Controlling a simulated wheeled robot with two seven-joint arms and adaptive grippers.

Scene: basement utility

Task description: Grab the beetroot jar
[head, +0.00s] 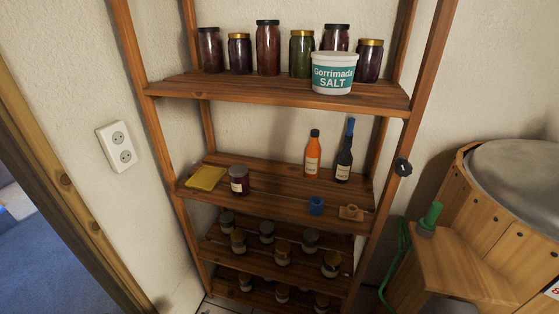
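A small jar (239,180) with dark purple-red contents, a dark lid and a pale label stands on the middle shelf (270,200), left of centre. Its label is too small to read, so I cannot confirm that it is the beetroot jar. Several other jars stand on the upper shelf (180,86), among them a tall dark red jar (268,48), a small dark purple jar (240,54) and a green jar (301,54). Neither of my grippers is in view.
A yellow cloth-like item (205,178) lies left of the small jar. A salt tub (333,73) fronts the upper jars. A wooden barrel-like tub (490,225) stands right.

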